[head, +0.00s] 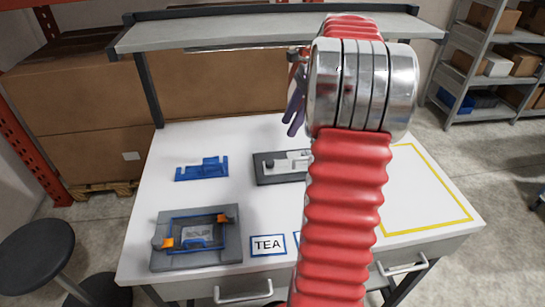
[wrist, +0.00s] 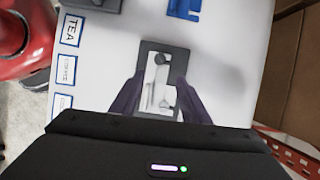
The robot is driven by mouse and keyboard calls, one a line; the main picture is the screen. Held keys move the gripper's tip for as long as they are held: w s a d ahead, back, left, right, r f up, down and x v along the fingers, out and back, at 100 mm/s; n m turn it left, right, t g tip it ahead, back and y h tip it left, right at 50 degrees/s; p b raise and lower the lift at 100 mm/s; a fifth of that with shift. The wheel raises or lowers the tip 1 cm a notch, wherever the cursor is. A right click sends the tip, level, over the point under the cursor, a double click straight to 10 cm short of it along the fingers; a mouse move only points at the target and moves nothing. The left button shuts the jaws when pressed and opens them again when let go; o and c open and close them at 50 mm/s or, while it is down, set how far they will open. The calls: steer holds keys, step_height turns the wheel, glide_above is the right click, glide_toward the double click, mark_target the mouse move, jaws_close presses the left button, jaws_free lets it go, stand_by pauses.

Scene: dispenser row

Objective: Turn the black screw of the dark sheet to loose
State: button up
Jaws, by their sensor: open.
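The dark sheet (head: 262,179) lies on the white table near its middle, partly hidden behind my arm. A pale metal fitting (head: 284,160) sits on it. The black screw (head: 269,163) stands at the sheet's left end; in the wrist view it is a round dark knob (wrist: 160,59) near the sheet's far edge. My gripper (head: 294,117) is in the air above the sheet. In the wrist view its two dark fingers (wrist: 162,78) are spread on either side of the sheet, open and empty. The screw shows between and slightly beyond the fingertips, apart from them.
A blue bracket (head: 202,169) and a grey fixture with orange clamps (head: 158,263) are on the left of the table. A TEA label (head: 267,245) lies at the front. A yellow-outlined area (head: 425,195) is at right. A shelf (head: 240,33) spans overhead.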

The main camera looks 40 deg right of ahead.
mark_target(271, 161)
steer(key=shift+f, duration=0.1)
steer(key=x, duration=1.3)
steer(key=shift+a+f, duration=0.15)
steer(key=shift+f, duration=0.15)
steer(key=shift+c, duration=0.2)
jaws_close()
